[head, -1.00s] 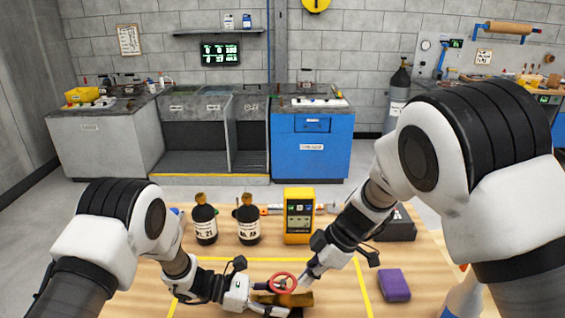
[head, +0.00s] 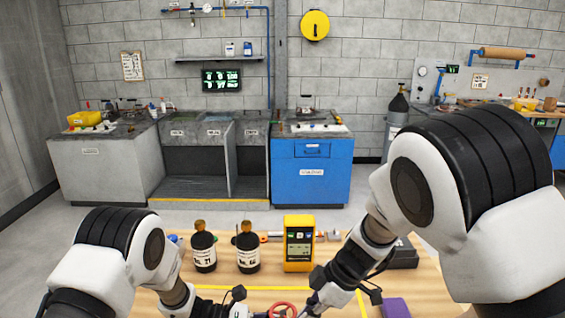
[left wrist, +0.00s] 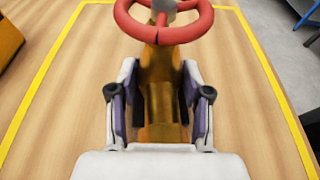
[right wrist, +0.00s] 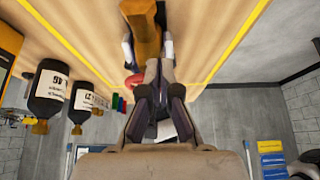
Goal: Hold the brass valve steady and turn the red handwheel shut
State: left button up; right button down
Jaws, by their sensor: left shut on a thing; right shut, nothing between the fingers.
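The red handwheel (head: 282,309) shows at the bottom edge of the head view. In the left wrist view it (left wrist: 167,35) sits on top of the brass valve (left wrist: 160,125). My left gripper (left wrist: 160,80) is shut around the valve body, one finger on each side. My right gripper (right wrist: 153,72) is shut with nothing between its fingers. In the right wrist view its tips lie close beside the handwheel (right wrist: 132,81) and partly cover it. I cannot tell whether they touch it. The brass valve (right wrist: 144,32) is beyond them. The head view cuts off the valve.
Two dark bottles (head: 204,250) and a yellow meter (head: 299,243) stand at the back of the wooden table. A purple block (head: 395,308) lies at the right. Yellow tape (left wrist: 45,75) outlines the work area, which is mostly clear around the valve.

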notch_tip(320, 180, up, 6)
jog(key=shift+s+d, duration=0.15)
jog(key=shift+d, duration=0.2)
dwell(0.4)
jog(key=w+f, duration=0.4)
jog(key=f, duration=0.2)
jog(key=shift+a, duration=0.25)
jog(key=shift+a, duration=0.15)
dwell(0.6)
jog(key=shift+s, duration=0.15)
